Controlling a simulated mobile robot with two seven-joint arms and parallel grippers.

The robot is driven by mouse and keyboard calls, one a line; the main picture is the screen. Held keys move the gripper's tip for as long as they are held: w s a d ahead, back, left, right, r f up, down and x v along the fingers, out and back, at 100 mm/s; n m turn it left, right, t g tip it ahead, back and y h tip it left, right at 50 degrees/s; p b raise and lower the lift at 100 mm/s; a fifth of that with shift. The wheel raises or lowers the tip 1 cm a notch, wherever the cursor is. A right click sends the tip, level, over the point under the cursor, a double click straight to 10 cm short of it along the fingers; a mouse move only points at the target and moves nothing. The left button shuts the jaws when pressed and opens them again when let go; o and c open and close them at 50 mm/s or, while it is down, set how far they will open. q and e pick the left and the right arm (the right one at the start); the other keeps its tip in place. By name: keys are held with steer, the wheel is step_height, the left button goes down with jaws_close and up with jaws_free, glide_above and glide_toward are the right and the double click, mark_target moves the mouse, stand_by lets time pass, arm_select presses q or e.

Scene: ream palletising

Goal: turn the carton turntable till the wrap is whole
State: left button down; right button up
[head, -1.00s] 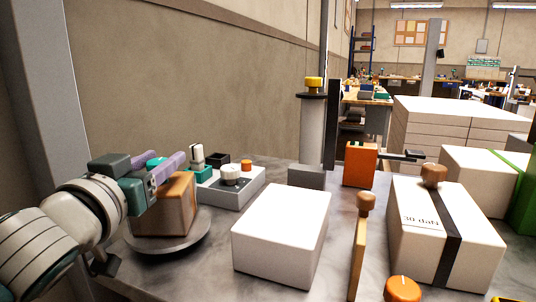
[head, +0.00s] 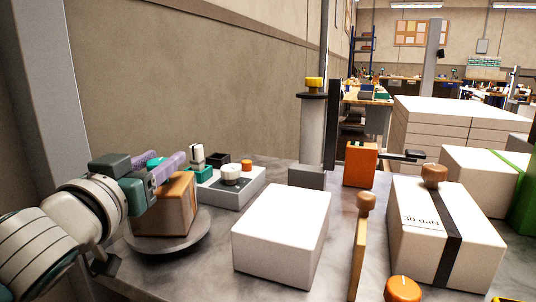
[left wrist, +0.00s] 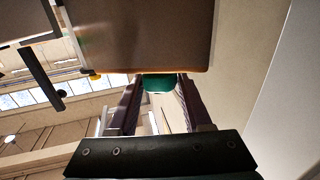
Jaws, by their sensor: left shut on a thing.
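A brown carton (head: 163,214), its sides looking glossy, stands on the round grey turntable (head: 178,243) at the left of the bench. My left gripper (head: 172,167), with purple fingers, reaches over the carton's top from the left. In the left wrist view, the fingers (left wrist: 160,84) are shut on a small teal part (left wrist: 159,82) next to the edge of the carton (left wrist: 145,35). The teal part is mostly hidden, and I cannot tell how it joins the carton. How far the wrap reaches around the carton's hidden sides cannot be seen. My right gripper is not in view.
A white ream block (head: 282,232) lies right of the turntable. A grey control box (head: 232,187) with knobs stands behind. A wooden-handled tool (head: 360,250), an orange knob (head: 403,289) and a black-strapped white pack (head: 415,240) are further right. An orange box (head: 360,165) stands behind.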

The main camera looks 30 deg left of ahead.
arm_select(q)
steer(key=shift+r+m+h+p, duration=0.1)
steer(key=shift+m+h+p, duration=0.5)
steer(key=shift+h+p, duration=0.25)
steer(key=shift+m+t+h+p, duration=0.45)
steer(key=shift+m+h, duration=0.25)
steer(key=shift+h, duration=0.25)
steer(key=shift+m+h, duration=0.6)
steer(key=shift+h, duration=0.5)
steer(key=shift+m+h, duration=1)
steer(key=shift+h, duration=0.6)
steer(key=shift+c, duration=1.7)
jaws_free()
steer(key=shift+s, duration=0.15)
